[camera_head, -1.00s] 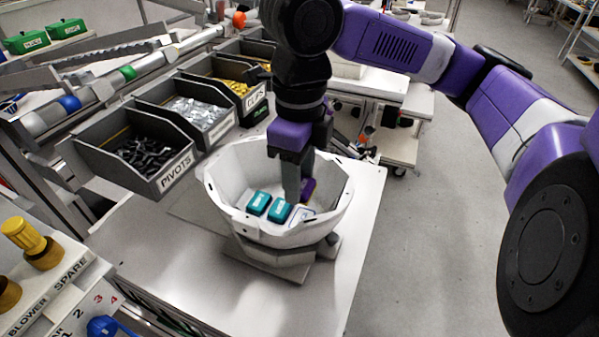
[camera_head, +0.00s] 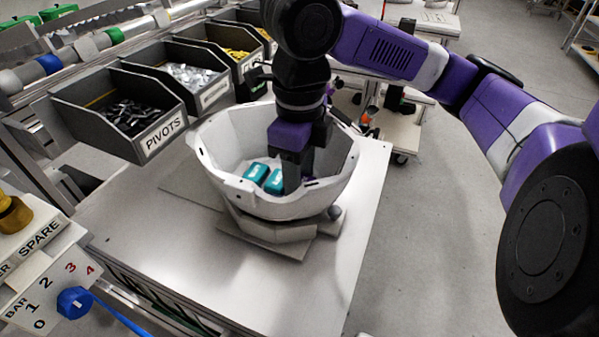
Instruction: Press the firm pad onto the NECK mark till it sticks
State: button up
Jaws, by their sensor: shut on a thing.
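The white helmet shell (camera_head: 230,190) sits open side up on a low stand on the white table. Two teal pads, a left one (camera_head: 256,172) and a right one (camera_head: 274,181), lie side by side inside it. My gripper (camera_head: 293,186) reaches down into the shell, just right of the teal pads, with its fingertips low behind the near wall. It is shut on a purple pad (camera_head: 309,180), of which only a sliver shows beside the fingers. The NECK mark cannot be made out, and I cannot tell whether the purple pad touches the shell.
Grey bins stand behind the shell at left, the nearest a PIVOTS bin (camera_head: 120,115) with black parts. A panel with a blue knob (camera_head: 74,301) is at lower left. The table (camera_head: 290,300) is clear in front and to the right of the shell.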

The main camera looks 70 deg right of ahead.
jog(key=shift+f, duration=0.35)
dwell(1.2)
jog(key=o, duration=1.4)
jog(key=shift+c, duration=0.2)
jog(key=shift+r, duration=3.9)
